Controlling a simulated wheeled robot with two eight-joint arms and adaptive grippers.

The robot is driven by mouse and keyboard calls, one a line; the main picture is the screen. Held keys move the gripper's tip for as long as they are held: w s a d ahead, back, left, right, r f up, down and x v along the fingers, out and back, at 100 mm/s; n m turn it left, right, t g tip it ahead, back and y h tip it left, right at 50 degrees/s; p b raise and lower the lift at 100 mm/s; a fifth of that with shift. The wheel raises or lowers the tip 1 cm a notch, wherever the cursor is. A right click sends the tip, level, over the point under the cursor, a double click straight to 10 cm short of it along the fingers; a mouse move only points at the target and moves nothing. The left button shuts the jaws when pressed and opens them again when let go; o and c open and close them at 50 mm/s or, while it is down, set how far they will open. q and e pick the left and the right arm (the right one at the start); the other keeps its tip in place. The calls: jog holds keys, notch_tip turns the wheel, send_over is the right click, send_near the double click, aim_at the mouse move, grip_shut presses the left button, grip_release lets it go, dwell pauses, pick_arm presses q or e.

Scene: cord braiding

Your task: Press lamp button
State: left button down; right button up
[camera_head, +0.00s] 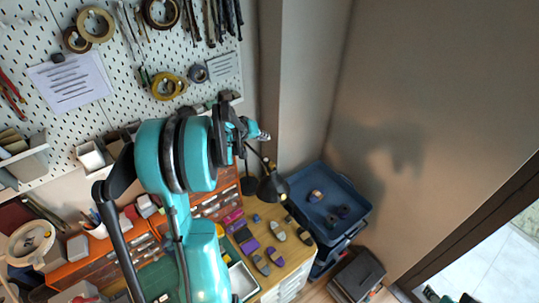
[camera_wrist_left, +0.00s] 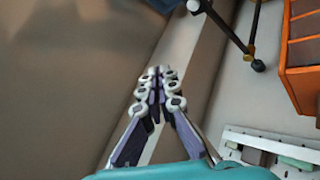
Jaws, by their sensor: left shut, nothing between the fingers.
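The black desk lamp (camera_head: 272,188) stands on the wooden worktop beside the orange drawer unit, with its shade tilted down. My left arm partly covers the lamp's upper part, and I cannot make out its button. My left gripper (camera_head: 263,136) is raised above the lamp, close to the wall corner. In the left wrist view its fingers (camera_wrist_left: 158,73) are shut together with nothing between them. Black rods with a brass joint (camera_wrist_left: 249,49), which look like the lamp's arm, show to the right of the fingertips, apart from them. My right gripper is not in view.
A pegboard (camera_head: 120,60) with tape rolls and tools hangs at the upper left. Shoe-like pieces (camera_head: 277,231) lie on the worktop. A blue bin (camera_head: 335,178) stands right of it. The orange drawers (camera_wrist_left: 302,60) show in the left wrist view. The right wall is bare.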

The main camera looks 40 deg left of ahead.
aim_at(264, 160)
pick_arm(q)
jog(key=shift+f, duration=0.15)
notch_tip(264, 160, down, 8)
jog(key=b, duration=0.5)
jog(key=shift+b, duration=0.4)
jog(key=shift+f+b, duration=0.3)
dwell(0.9)
jog(key=shift+f+b, duration=0.4)
jog(key=shift+b, duration=0.15)
jog(key=shift+f+b, duration=0.35)
jog(key=shift+b, duration=0.05)
dwell(0.4)
jog(key=shift+r, duration=0.1)
jog(key=shift+r+p, duration=0.45)
jog(key=shift+r, duration=0.3)
